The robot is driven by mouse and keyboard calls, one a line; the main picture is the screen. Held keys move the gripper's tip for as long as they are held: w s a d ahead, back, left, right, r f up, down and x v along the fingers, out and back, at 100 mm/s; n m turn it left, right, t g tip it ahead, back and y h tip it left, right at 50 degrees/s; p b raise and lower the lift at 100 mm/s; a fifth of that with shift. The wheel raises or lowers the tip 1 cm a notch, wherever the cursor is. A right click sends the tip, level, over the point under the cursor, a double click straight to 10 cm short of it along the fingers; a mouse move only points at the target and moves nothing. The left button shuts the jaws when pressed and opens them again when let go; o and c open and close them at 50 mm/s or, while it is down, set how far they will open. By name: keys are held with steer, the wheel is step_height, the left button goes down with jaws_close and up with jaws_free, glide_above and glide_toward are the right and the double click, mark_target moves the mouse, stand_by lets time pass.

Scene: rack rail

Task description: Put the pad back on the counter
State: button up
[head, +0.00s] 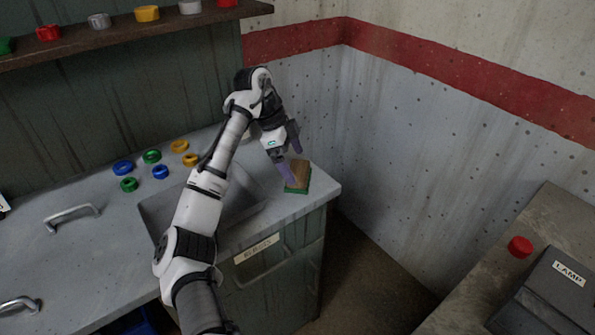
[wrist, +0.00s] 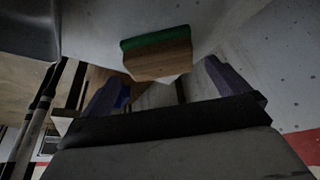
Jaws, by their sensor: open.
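The pad (head: 298,177), tan on top with a green layer below, lies on the right end of the grey counter (head: 318,185), close to its front right corner. In the wrist view the pad (wrist: 158,58) appears ahead of the fingers, near the top middle. My gripper (head: 290,155) is just above and behind the pad, with its purple fingers spread. In the wrist view the fingers of my gripper (wrist: 162,88) are wide apart with nothing between them. Whether a finger touches the pad cannot be told.
A sink basin (head: 160,212) is left of the pad, partly behind my arm. Several coloured rings (head: 152,156) lie behind it. A shelf (head: 110,36) with more rings hangs at the back left. A wall (head: 400,150) bounds the right, and a bench with a red button (head: 520,247) stands front right.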

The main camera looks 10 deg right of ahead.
steer(key=v, duration=0.8)
steer(key=shift+s+f, duration=0.1)
